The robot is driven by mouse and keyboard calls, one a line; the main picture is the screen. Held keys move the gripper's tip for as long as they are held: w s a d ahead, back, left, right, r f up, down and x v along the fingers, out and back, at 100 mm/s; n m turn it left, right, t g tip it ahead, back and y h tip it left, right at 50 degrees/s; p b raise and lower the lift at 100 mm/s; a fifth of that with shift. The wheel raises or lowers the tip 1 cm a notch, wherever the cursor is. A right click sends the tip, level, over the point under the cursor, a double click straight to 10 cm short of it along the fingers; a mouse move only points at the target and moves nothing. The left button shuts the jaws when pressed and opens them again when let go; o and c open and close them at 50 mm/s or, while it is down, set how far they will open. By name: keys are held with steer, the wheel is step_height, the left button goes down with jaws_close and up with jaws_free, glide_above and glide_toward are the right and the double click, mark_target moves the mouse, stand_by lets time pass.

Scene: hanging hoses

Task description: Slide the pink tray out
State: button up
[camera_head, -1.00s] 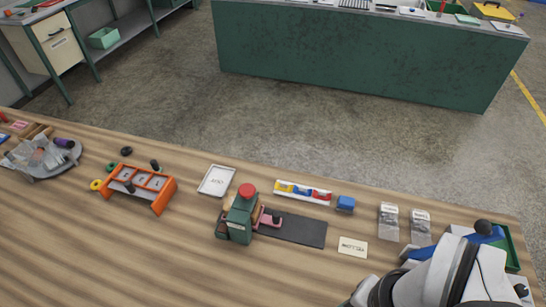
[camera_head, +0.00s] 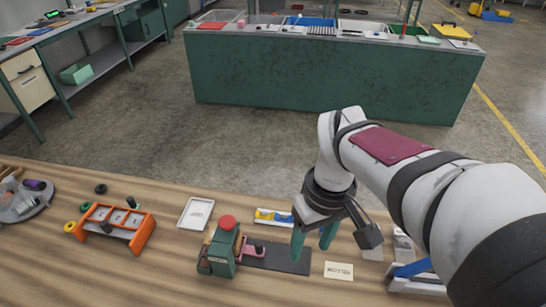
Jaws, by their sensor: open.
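The pink tray (camera_head: 255,251) sits low in the right side of a green press-like device (camera_head: 221,251) with a red knob on top. Only a short pink part shows, at the left end of a dark mat (camera_head: 286,259); the rest is hidden in the device. My gripper (camera_head: 313,245) points down with its two green fingers apart and empty. In the picture it lies to the right of the pink tray, over the mat. I cannot tell its exact height.
A white tray (camera_head: 196,213) lies behind the device. A holder with coloured blocks (camera_head: 272,217) is partly hidden by my gripper. An orange rack (camera_head: 118,227) stands at left. Blue and grey parts (camera_head: 415,276) lie at right.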

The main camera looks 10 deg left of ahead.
steer(key=w+a+f+n, duration=0.2)
steer(key=w+a+n, duration=0.3)
steer(key=w, duration=0.1)
steer(key=n, duration=0.6)
glide_above(259, 244)
step_height(259, 244, down, 5)
steer(key=shift+h, duration=0.4)
step_height(259, 244, down, 15)
steer(key=shift+f, duration=0.15)
jaws_close()
